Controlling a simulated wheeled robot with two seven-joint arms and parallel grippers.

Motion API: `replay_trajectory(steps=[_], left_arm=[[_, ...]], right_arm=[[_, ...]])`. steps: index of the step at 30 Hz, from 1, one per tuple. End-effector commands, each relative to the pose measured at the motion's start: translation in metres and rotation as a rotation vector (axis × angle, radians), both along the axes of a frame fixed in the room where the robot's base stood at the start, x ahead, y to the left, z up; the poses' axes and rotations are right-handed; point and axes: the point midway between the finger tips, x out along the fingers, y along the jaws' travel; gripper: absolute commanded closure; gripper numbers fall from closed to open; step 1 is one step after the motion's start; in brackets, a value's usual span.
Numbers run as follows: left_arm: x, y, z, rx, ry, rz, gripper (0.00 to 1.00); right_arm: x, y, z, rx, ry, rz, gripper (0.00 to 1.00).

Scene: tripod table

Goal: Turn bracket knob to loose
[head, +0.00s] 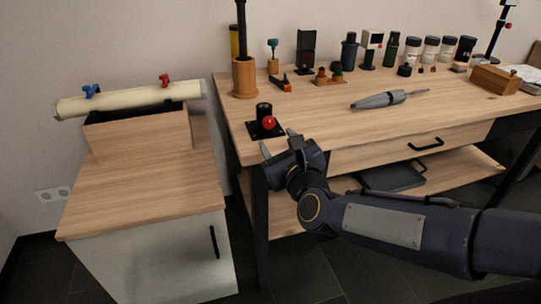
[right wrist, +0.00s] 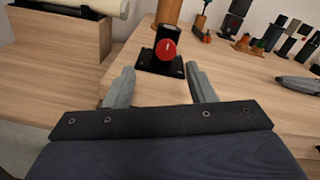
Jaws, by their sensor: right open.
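The black bracket (head: 265,127) stands on the left front corner of the wooden table, with a flat base and an upright post. Its round red knob (head: 269,123) faces the front. In the right wrist view the red knob (right wrist: 166,49) has a small pale mark, and the bracket base (right wrist: 160,66) lies beyond the fingertips. My right gripper (head: 278,140) is open and empty, just in front of the bracket and apart from it. In the right wrist view its two fingers (right wrist: 160,78) are spread either side of the knob's line. My left gripper is not in view.
A wooden cup (head: 245,78) stands behind the bracket. A grey pen-like tool (head: 385,99) lies to the right, with several bottles and jars along the back. A lower cabinet (head: 140,190) with a cream roll (head: 130,99) stands at the left.

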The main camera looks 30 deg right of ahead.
Motion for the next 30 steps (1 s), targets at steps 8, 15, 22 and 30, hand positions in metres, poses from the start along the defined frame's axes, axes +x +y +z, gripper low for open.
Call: replay_trajectory(steps=[8,15,22,30], left_arm=[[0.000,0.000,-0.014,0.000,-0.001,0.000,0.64],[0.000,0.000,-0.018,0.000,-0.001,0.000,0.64],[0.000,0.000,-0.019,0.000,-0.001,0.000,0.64],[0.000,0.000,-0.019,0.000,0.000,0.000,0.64]], right_arm=[[0.021,-0.011,-0.007,0.105,-0.060,-0.043,0.50],[0.059,-0.020,-0.007,0.103,-0.060,-0.043,0.50],[0.077,-0.025,-0.007,0.102,-0.060,-0.042,0.50],[0.078,-0.025,-0.006,0.101,-0.060,-0.042,0.50]])
